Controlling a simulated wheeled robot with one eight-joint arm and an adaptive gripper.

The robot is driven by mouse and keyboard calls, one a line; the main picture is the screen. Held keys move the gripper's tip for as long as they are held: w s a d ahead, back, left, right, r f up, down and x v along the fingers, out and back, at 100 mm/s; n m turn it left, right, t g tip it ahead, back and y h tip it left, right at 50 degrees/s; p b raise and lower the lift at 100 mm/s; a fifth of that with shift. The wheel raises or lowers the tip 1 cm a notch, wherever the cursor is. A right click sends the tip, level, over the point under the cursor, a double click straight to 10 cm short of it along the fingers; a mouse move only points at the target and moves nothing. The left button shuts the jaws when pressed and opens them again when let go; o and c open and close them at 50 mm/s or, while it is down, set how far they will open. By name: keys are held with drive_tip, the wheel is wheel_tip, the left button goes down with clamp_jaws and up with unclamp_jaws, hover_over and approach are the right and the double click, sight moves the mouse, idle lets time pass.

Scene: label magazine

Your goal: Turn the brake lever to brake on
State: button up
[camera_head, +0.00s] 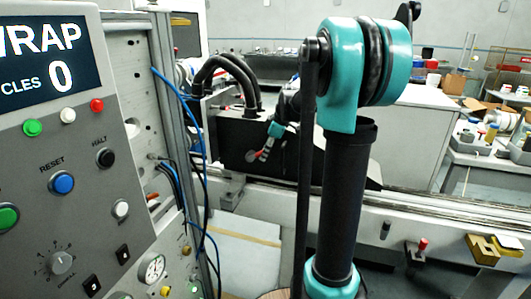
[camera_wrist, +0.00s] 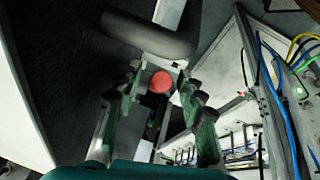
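A round red knob (camera_wrist: 161,82) shows in the wrist view, between the fingertips of my gripper (camera_wrist: 160,78). It looks like the end of the brake lever; the shaft behind it is mostly hidden. My fingers are apart, with a small gap visible on each side of the knob. In the head view my gripper (camera_head: 264,150) is small, in front of a black box, with the red knob (camera_head: 252,156) at its tip. No brake label or marking is readable, so I cannot tell the lever's setting.
A grey control panel (camera_head: 60,195) with buttons and a display stands at left. Blue cables (camera_head: 205,140) hang beside it. Thick black hoses (camera_head: 228,68) arch above the black box (camera_head: 228,135). Another red-tipped handle (camera_head: 422,245) is at lower right.

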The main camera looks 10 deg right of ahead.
drive_tip(key=shift+w+a+f, duration=0.1)
drive_tip(key=shift+f, duration=0.15)
clamp_jaws()
idle(0.3)
